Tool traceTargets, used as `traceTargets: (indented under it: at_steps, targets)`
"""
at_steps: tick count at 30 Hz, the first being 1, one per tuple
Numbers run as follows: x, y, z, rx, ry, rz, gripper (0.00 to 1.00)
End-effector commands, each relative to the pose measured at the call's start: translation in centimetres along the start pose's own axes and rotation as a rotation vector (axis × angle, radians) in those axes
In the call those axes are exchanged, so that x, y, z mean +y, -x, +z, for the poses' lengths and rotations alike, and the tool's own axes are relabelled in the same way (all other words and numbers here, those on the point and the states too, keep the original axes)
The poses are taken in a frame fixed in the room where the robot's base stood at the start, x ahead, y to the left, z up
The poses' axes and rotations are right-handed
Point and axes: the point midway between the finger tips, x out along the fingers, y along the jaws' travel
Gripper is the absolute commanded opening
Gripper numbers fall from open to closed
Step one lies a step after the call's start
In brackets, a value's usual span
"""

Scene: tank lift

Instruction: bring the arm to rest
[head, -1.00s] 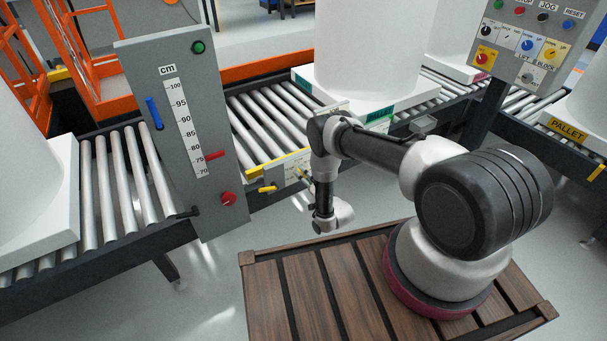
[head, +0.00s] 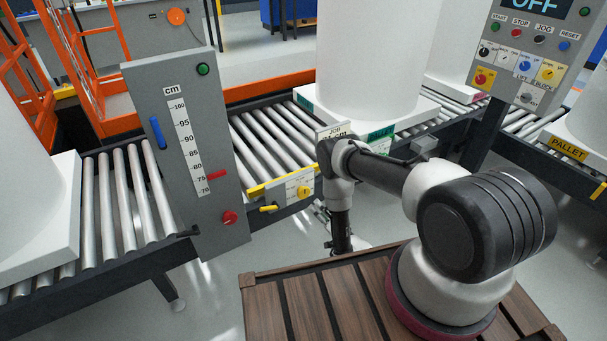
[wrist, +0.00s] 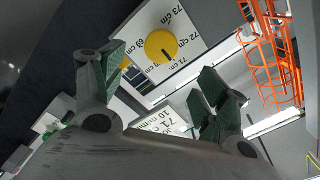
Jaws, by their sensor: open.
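My arm rises from the wooden deck in the head view, reaches left over it and bends down at the wrist. My gripper (wrist: 165,95) shows in the wrist view with its two green-padded fingers spread wide and nothing between them. In the head view the gripper is mostly hidden behind my own wrist. Beyond the fingers in the wrist view is a white dial plate with a yellow knob (wrist: 161,46) and cm marks around it. The same dial panel (head: 294,191) shows in the head view on the conveyor's edge, left of my wrist and apart from it.
A grey cm-scale panel (head: 190,150) with a red pointer stands left. Roller conveyors (head: 125,200) run behind, with a large white tank (head: 372,60) on a pallet. A control box (head: 524,50) reading OFF stands at the upper right. Floor shows between the deck and conveyor.

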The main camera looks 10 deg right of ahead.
Motion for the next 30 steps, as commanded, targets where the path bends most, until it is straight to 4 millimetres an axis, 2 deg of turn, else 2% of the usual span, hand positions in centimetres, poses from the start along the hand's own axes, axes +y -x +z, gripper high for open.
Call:
traceTargets:
  at_steps: [5, 8, 9, 11, 12, 14, 16, 18, 20, 23, 26, 30]
  targets:
    - [0.4, 0.0, 0.3, -0.015, 0.035, 0.018, 0.74]
    - [2.8, 0.3, 2.2, -0.099, 0.098, 0.116, 0.74]
    - [4.4, 0.8, 3.3, -0.155, 0.129, 0.179, 0.74]
    - [7.0, 2.7, 5.4, -0.261, 0.175, 0.293, 0.74]
    - [8.6, 4.4, 6.8, -0.34, 0.204, 0.371, 0.74]
    - [10.7, 7.3, 8.6, -0.463, 0.242, 0.481, 0.74]
    - [11.9, 9.5, 9.3, -0.599, 0.29, 0.593, 0.74]
    - [12.1, 10.9, 9.0, -0.727, 0.333, 0.687, 0.74]
    - [11.3, 11.6, 7.8, -0.835, 0.367, 0.759, 0.74]
    - [8.6, 12.3, 4.7, -1.004, 0.414, 0.861, 0.74]
    - [4.5, 12.6, 0.7, -1.142, 0.443, 0.933, 0.74]
    - [-2.3, 13.3, -5.2, -1.295, 0.463, 1.0, 0.74]
